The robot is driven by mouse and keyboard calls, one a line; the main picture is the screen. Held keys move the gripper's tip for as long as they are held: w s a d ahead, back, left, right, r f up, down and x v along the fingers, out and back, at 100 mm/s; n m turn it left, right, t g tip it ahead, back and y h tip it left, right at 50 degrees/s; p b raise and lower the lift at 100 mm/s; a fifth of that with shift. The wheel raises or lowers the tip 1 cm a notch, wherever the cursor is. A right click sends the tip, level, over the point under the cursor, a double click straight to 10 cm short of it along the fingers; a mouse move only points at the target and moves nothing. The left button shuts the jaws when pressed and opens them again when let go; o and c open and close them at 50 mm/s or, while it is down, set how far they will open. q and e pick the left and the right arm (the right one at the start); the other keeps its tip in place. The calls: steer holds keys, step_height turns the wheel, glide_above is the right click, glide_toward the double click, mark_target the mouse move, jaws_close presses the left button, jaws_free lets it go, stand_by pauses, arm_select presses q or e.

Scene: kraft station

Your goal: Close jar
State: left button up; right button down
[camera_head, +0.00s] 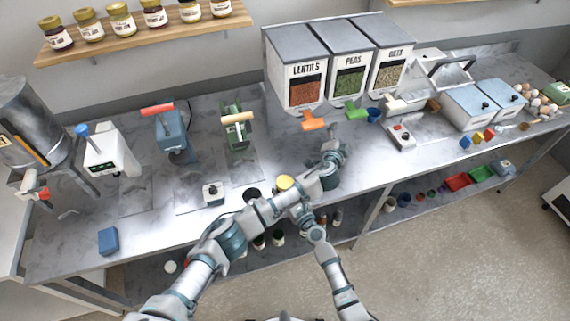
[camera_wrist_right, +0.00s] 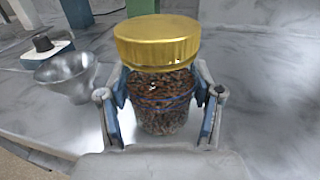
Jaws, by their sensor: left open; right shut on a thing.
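A glass jar (camera_wrist_right: 165,105) with brown contents stands upright between the fingers of my right gripper (camera_wrist_right: 160,112), which is shut on it. A round gold lid (camera_wrist_right: 157,42) is over the jar's mouth; I cannot tell whether it is seated or threaded. In the head view the lid (camera_head: 285,182) shows as a yellow disc near the table's front edge, with the jar mostly hidden below it. My right gripper (camera_head: 291,198) is largely hidden there by my left arm. My left gripper (camera_head: 334,148) is open and empty, beyond and to the right of the lid, above the table.
A metal bowl (camera_wrist_right: 67,75) stands left of the jar. A small device with a black knob (camera_head: 212,193) sits further left on the steel table (camera_head: 165,225). Lentil, pea and oat dispensers (camera_head: 306,85) stand behind. Table space right of my left gripper is clear.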

arm_select(q)
steer(key=w+a+f+n+g+y, duration=0.25)
steer(key=a+n+y, duration=0.2)
steer(key=a, duration=0.35)
arm_select(e)
steer(key=shift+a, duration=0.1)
arm_select(q)
steer(key=r+n+g, duration=0.1)
steer(key=n+g, duration=0.4)
steer(key=g, duration=0.7)
glide_above(284, 181)
steer(key=shift+r+y, duration=0.2)
steer(key=shift+y, duration=0.05)
steer(key=shift+f, duration=4.05)
steer(key=shift+m, duration=0.25)
steer(key=c, duration=1.2)
